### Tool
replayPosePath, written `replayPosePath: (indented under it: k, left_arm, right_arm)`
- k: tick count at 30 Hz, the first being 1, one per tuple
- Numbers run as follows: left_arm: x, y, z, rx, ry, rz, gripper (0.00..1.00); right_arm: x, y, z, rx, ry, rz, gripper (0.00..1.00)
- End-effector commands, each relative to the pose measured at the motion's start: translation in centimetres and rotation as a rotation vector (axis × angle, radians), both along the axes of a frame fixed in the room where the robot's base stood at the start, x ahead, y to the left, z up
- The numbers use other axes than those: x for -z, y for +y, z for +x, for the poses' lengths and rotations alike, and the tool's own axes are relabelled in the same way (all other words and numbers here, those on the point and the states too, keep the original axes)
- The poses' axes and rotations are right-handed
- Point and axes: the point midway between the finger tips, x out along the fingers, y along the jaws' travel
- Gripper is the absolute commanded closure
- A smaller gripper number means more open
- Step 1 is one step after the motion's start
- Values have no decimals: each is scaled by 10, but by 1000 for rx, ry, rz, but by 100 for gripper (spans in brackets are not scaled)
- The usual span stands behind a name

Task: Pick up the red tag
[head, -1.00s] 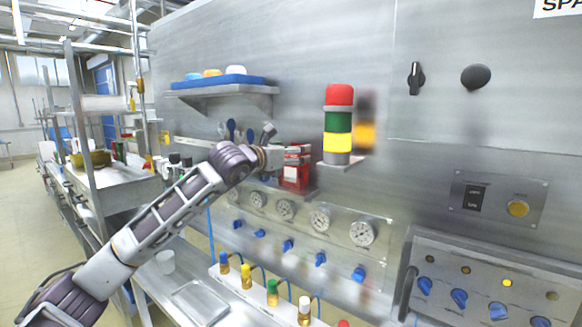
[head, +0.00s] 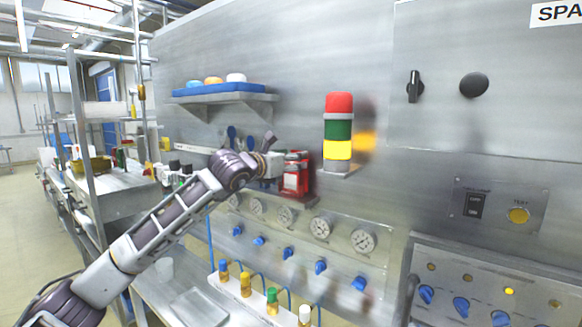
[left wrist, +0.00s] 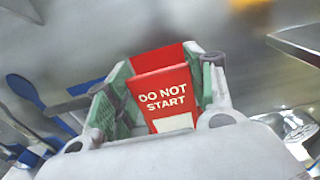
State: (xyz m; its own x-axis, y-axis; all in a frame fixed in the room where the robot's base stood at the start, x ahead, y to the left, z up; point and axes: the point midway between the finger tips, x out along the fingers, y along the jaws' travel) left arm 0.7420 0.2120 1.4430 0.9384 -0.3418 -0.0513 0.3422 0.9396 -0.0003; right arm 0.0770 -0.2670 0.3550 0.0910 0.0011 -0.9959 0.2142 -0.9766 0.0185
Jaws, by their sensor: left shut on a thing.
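The red tag (left wrist: 165,94) reads "DO NOT START" in white letters and has a pale patch at its lower end. In the left wrist view it sits between the green-padded fingers of my left gripper (left wrist: 160,92), which is shut on it. In the head view the left gripper (head: 283,168) is in front of the steel panel, with red (head: 293,182) showing at its fingers. I cannot tell whether the tag still touches anything behind it. My right gripper is not in view.
A stack light (head: 338,128) stands on a small bracket just right of the gripper. A shelf with a blue tray (head: 225,88) is above left. Gauges (head: 321,227) and blue knobs (head: 320,267) lie below. Blue spoon-like tools (left wrist: 28,98) hang beside the gripper.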

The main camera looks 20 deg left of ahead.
Motion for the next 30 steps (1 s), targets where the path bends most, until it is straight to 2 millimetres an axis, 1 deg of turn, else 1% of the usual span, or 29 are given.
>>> replayPosePath:
  k: [5, 8, 11, 24, 30]
  left_arm:
    - [-6, 0, 0, 0, -1, -1, 64]
    - [-14, 0, 0, 0, -3, -1, 64]
    - [-24, 0, 0, 0, -2, -2, 64]
    - [-78, 0, 0, -1, -3, -1, 64]
    - [-93, 0, 0, -1, -2, -2, 64]
  right_arm:
    - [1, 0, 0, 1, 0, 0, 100]
    - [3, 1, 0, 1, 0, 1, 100]
    - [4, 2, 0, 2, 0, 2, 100]
    - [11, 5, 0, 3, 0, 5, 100]
    - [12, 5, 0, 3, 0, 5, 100]
